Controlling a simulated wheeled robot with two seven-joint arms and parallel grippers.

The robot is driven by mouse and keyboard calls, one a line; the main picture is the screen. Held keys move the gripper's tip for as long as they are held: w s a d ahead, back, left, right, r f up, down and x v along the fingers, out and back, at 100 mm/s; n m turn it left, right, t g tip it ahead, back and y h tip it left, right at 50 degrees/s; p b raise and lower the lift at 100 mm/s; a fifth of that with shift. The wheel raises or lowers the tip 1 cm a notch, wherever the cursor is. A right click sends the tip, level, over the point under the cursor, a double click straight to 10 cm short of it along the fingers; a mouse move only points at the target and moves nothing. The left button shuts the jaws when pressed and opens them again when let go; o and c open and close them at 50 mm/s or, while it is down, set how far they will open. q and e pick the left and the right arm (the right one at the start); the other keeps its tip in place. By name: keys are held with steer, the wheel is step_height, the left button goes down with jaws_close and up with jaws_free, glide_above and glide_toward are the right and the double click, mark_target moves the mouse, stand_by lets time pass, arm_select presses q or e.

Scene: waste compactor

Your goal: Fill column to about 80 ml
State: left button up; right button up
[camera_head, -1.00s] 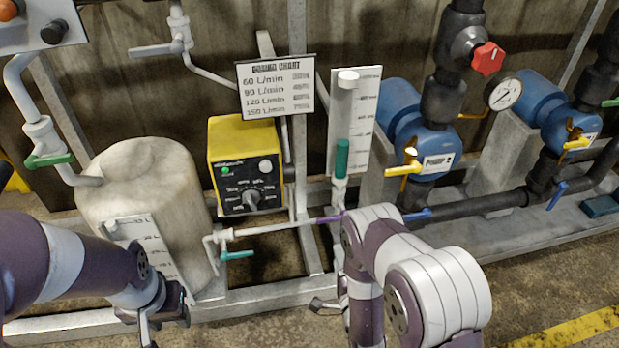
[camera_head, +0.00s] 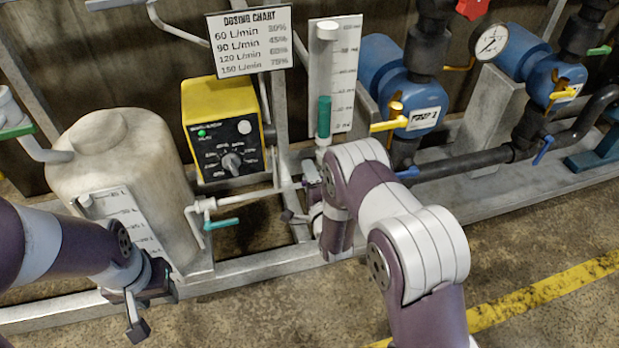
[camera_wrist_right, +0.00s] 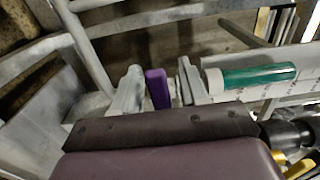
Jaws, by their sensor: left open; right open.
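The column (camera_head: 347,60) is an upright white board with a printed ml scale and a narrow tube. Green fill (camera_head: 324,117) stands in the tube's lower part; the small marks are hard to read. In the right wrist view the green fill (camera_wrist_right: 252,77) lies just right of my fingers. My right gripper (camera_wrist_right: 160,88) is open, its fingers on either side of a purple valve handle (camera_wrist_right: 158,89), with a gap visible beside it. In the head view my right gripper (camera_head: 298,197) is below the column, partly hidden by my arm. My left gripper (camera_head: 138,308) is open and empty.
A yellow dosing unit (camera_head: 221,130) and a dosing chart (camera_head: 249,40) stand left of the column. A tank (camera_head: 125,165) is at left, with a teal-handled valve (camera_head: 222,224) beside it. Blue pumps (camera_head: 385,75) and yellow handles (camera_head: 390,126) are close at right. The floor in front is clear.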

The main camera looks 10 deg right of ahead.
jaws_close()
steer(key=shift+f, duration=0.1)
steer(key=shift+d+f+n+b, duration=0.2)
steer(key=shift+f+n, duration=0.4)
steer(key=shift+n, duration=0.85)
steer(key=shift+d+f+n+b, duration=0.1)
steer(key=shift+d+f+n, duration=0.35)
steer(key=shift+n, duration=1.05)
steer(key=shift+d+f+n+b, duration=0.1)
steer(key=shift+f+n, duration=0.6)
steer(key=shift+n, duration=0.75)
jaws_free()
